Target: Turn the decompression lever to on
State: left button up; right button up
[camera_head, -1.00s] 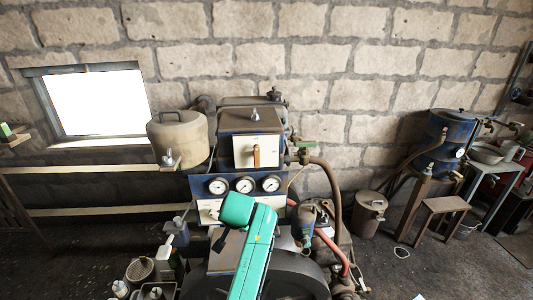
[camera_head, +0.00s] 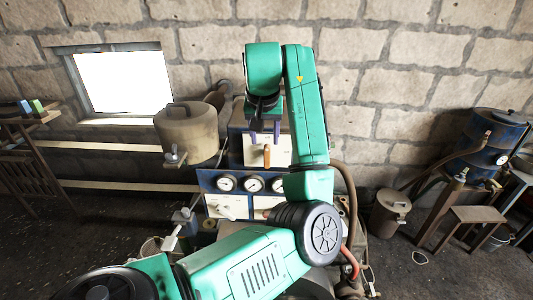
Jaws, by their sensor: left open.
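A brown-orange lever (camera_head: 267,155) hangs upright on a white plate (camera_head: 281,150) on the front of the engine's upper housing; I take it to be the decompression lever. My left gripper (camera_head: 264,139) points down just above the lever, its two dark fingers apart on either side of the lever's line. It is open with nothing between the fingers. I cannot tell whether the fingers touch the plate. My green left arm hides the housing's top and right side. Any on or off marking is too small to read. My right gripper is not in view.
Round gauges (camera_head: 252,184) sit on a blue panel below the lever. A brown tank (camera_head: 187,134) stands left of the housing. Hoses (camera_head: 351,205) run at the right. A blue drum (camera_head: 475,145) and stool (camera_head: 477,216) stand far right. The floor between is mostly clear.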

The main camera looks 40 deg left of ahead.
aim_at(267, 150)
pick_arm(q)
jog(key=x, duration=0.5)
jog(key=w+x, duration=0.1)
jog(key=x, duration=0.2)
jog(key=shift+f, duration=0.1)
jog(key=shift+w+a+f, duration=0.1)
jog(key=shift+f, duration=0.15)
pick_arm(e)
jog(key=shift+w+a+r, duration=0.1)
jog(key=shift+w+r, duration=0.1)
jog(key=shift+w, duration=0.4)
pick_arm(q)
jog(key=shift+s, duration=0.2)
jog(key=shift+w, duration=0.15)
grip_shut()
